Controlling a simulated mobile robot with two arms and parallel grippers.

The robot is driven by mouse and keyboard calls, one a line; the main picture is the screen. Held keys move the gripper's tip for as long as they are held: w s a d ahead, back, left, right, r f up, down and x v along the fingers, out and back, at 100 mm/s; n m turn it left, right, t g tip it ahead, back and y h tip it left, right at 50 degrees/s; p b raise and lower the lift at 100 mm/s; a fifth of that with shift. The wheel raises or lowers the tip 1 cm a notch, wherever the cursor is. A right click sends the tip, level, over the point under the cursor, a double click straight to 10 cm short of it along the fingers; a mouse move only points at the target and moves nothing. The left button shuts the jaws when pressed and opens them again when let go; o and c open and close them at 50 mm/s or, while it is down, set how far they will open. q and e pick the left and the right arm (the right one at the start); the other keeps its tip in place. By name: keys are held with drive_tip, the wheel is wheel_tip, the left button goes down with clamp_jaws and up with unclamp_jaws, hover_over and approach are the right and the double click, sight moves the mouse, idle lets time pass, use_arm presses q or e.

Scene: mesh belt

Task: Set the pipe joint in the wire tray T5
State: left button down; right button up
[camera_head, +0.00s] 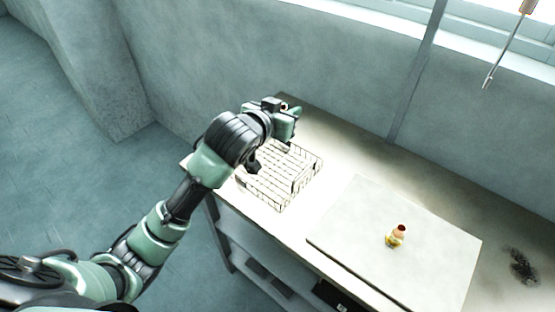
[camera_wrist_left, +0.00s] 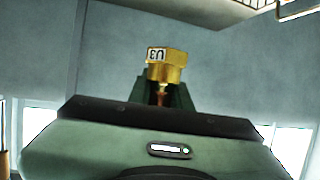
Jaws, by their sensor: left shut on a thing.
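My left gripper (camera_head: 289,135) is at the far end of the wire tray (camera_head: 279,205), seen from above in the head view. In the left wrist view the gripper (camera_wrist_left: 165,95) is shut on a brass-coloured pipe joint (camera_wrist_left: 172,68) with a white label. The joint is mostly hidden by my gripper in the head view. I cannot tell whether it touches the tray. The tray is a low, open wire basket on the left part of the table; no tray label is readable. My right gripper is not in view.
A pale board (camera_head: 360,225) lies right of the tray, with a small yellow and red object (camera_head: 397,236) on it. A wall runs along the back, with a vertical post (camera_head: 412,75).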

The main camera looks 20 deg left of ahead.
use_arm(q)
wheel_tip(320, 180, down, 6)
hover_over(286, 167)
wheel_tip(286, 167, down, 6)
drive_tip(key=shift+s+f+p, duration=0.1)
drive_tip(key=shift+f+p, duration=0.1)
drive_tip(key=shift+p, duration=0.1)
wheel_tip(286, 167, down, 4)
drive_tip(key=shift+a, duration=0.1)
drive_tip(key=shift+f, duration=0.45)
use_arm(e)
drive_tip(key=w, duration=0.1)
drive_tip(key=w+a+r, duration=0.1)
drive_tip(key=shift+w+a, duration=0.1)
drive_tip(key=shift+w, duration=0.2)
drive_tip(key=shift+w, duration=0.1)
